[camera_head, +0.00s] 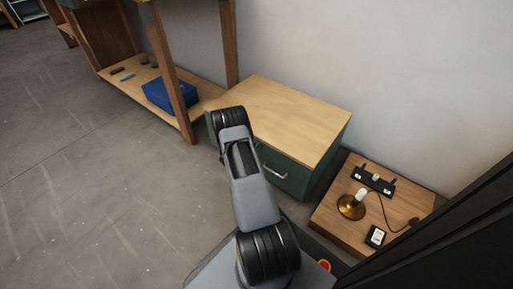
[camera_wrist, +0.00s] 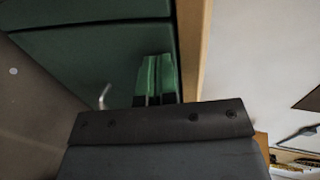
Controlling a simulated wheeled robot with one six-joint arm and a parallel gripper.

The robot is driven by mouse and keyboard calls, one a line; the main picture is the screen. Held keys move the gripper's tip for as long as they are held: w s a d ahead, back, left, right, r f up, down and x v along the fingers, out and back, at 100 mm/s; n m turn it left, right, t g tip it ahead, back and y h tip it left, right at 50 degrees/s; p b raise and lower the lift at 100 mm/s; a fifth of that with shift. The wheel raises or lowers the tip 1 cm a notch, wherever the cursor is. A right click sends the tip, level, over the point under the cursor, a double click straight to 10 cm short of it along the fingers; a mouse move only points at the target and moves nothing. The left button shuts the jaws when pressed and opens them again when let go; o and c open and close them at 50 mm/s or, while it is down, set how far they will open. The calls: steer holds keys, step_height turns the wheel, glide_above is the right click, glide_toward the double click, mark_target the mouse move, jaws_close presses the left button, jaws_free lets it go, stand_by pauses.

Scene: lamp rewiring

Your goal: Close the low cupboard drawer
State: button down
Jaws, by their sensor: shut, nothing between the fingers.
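The low cupboard has a pale wooden top (camera_head: 285,112) and a green body, and it stands against the wall in the head view. Its green drawer front (camera_head: 292,182) with a silver handle (camera_head: 272,172) shows just right of my arm. My arm covers the left part of the front. In the wrist view the green front (camera_wrist: 90,60) fills the upper left, with the handle (camera_wrist: 103,97) low on it. My gripper (camera_wrist: 158,62) has its green fingers together and empty, close to the front and right of the handle. I cannot tell whether they touch it, or how far the drawer stands out.
A wooden bench with a low shelf (camera_head: 205,93) and a blue box (camera_head: 168,96) stands left of the cupboard. A small wooden table (camera_head: 335,213) with a brass lamp base (camera_head: 351,207) stands at right. The grey floor (camera_head: 90,190) at left is clear.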

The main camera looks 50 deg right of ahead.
steer(key=shift+w+d+r, duration=0.15)
steer(key=shift+d, duration=0.15)
steer(key=a+f+p+v, duration=0.15)
steer(key=p+v, duration=0.45)
steer(key=v, duration=0.8)
steer(key=s+a+r+m+g+y+p, duration=0.15)
steer(key=r+m+p, duration=0.45)
steer(key=r, duration=0.7)
steer(key=s+a+r+m+g+y+p, duration=0.1)
steer(key=a+r+m+y+p, duration=0.15)
steer(key=r+m+p, duration=0.7)
steer(key=s+a+r+m+g+y+p, duration=0.1)
steer(key=a+r+m, duration=0.2)
steer(key=r, duration=1.3)
steer(key=s+a+r+m+t+y+p, duration=0.2)
steer(key=a+r+m+p, duration=0.4)
steer(key=r, duration=0.4)
steer(key=s+a+r+m+t+y+p, duration=0.2)
steer(key=s+a+r+m+y+p, duration=0.2)
steer(key=r, duration=0.6)
steer(key=s+a+r+m+t+y+p, duration=0.2)
steer(key=s+a+r+m+y+p, duration=0.1)
steer(key=a+r+m+p, duration=0.4)
step_height(320, 180, up, 3)
steer(key=shift+s+a+r+m+y+p, duration=0.1)
steer(key=shift+s+a+m+y+p, duration=0.25)
steer(key=shift+s+a+m, duration=0.35)
steer(key=shift+w, duration=0.1)
